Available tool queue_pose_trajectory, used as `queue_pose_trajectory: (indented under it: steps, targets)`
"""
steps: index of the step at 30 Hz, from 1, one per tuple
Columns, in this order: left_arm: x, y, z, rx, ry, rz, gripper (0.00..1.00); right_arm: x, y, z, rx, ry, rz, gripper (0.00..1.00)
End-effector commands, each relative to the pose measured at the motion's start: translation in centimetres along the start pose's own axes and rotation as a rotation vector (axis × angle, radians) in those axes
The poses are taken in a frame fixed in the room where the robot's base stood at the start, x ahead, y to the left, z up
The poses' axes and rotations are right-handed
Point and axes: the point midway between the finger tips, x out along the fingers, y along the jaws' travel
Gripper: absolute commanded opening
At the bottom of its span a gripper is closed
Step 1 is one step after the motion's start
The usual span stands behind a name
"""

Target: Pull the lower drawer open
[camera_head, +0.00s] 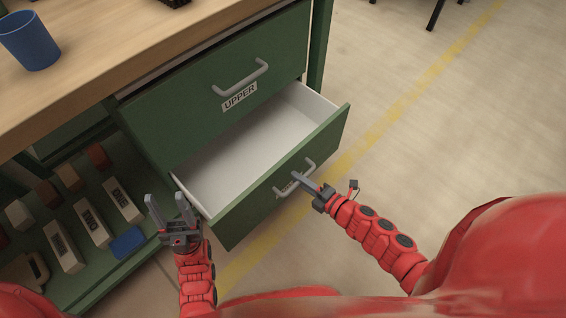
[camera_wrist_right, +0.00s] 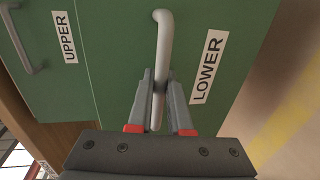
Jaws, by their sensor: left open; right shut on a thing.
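The lower drawer (camera_head: 232,160) is green with a white inside. It stands pulled out of the cabinet and looks empty in the head view. Its front carries a grey bar handle (camera_head: 309,164), and the right wrist view shows the LOWER label (camera_wrist_right: 209,67) beside that handle (camera_wrist_right: 162,38). My right gripper (camera_head: 298,178) is shut on the handle; its two fingers (camera_wrist_right: 160,88) lie on either side of the bar. My left gripper (camera_head: 170,212) is open and empty, left of the drawer's near corner. The upper drawer (camera_head: 215,95), with an UPPER label, is closed.
A wooden worktop (camera_head: 105,62) above the drawers carries a blue cup (camera_head: 30,41). A low green shelf (camera_head: 110,258) at the left holds several bricks and a blue block (camera_head: 127,242). The floor (camera_head: 455,130) to the right is open, with a yellow line.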

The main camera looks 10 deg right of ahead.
Motion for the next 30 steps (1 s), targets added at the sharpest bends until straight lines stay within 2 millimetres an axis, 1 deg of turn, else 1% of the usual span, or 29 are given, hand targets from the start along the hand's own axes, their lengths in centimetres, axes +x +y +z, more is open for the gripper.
queue_pose_trajectory:
  steps: [1, 6, 9, 13, 18, 21, 30]
  targets:
    - [0.8, -0.1, -0.1, -0.002, -0.004, -0.007, 0.5, -1.6, -0.1, 0.2, 0.003, -0.009, -0.007, 0.0]
    - [2.0, -0.1, -0.1, -0.004, -0.011, -0.015, 0.5, -5.7, -0.9, 0.2, 0.002, -0.009, -0.005, 0.0]
    - [2.7, -0.2, -0.2, -0.004, -0.011, -0.015, 0.5, -7.8, -1.4, 0.2, 0.003, -0.008, -0.006, 0.0]
    - [3.3, -0.2, -0.3, -0.004, -0.012, -0.015, 0.5, -10.0, -2.0, 0.2, 0.002, -0.008, -0.005, 0.0]
    - [3.8, -0.2, -0.4, -0.004, -0.012, -0.014, 0.5, -11.8, -2.4, 0.1, 0.0, -0.005, -0.002, 0.0]
    - [3.9, -0.2, -0.4, -0.004, -0.012, -0.014, 0.5, -12.4, -2.5, 0.1, -0.001, -0.004, -0.002, 0.0]
    - [4.0, -0.2, -0.4, -0.004, -0.012, -0.014, 0.5, -12.8, -2.8, 0.2, -0.001, -0.006, -0.003, 0.0]
